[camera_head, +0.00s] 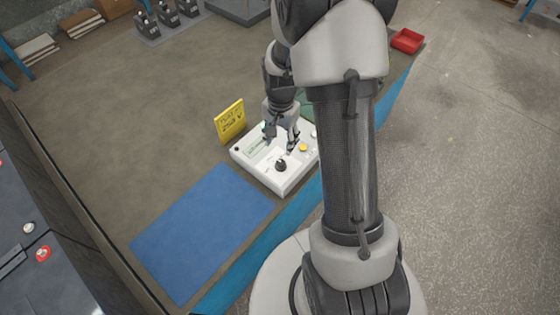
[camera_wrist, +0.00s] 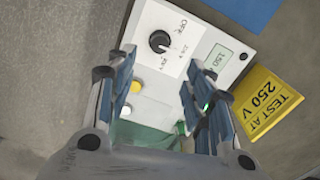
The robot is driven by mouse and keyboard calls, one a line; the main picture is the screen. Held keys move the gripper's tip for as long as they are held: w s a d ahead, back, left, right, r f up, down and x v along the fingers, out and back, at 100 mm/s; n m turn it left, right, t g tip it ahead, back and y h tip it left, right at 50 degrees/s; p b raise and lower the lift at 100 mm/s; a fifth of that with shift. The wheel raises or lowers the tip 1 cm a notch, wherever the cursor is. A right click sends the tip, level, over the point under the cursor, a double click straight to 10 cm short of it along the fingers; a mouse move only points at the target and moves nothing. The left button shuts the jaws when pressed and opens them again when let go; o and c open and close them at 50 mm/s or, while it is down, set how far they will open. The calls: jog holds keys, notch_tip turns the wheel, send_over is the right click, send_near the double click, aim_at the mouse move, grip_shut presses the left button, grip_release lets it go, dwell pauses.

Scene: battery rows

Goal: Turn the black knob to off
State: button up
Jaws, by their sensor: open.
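The black knob (camera_wrist: 159,41) is round, with a pale pointer mark, and sits on the white tester box (camera_wrist: 205,30). Printed marks around it include OFF and voltage values. In the head view the knob (camera_head: 280,164) stands near the front edge of the box (camera_head: 262,177). My gripper (camera_wrist: 160,88) is open and empty, its two fingers over the box, with the knob ahead of and apart from the fingertips. In the head view my gripper (camera_head: 281,142) hangs above the box, behind the knob. The box's display (camera_wrist: 216,58) appears to read 150.
A yellow sign (camera_wrist: 263,102) reading TEST AT 250 V stands beside the box. Yellow (camera_wrist: 135,87) and white buttons sit near the fingers. A blue mat (camera_head: 200,232) lies left of the box. A red tray (camera_head: 407,40) stands at the far right table edge.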

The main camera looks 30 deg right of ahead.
aim_at(281, 162)
notch_tip(281, 162, down, 12)
jog(key=b, duration=0.3)
jog(key=shift+r, duration=0.1)
jog(key=shift+c, duration=0.2)
jog(key=c, duration=1)
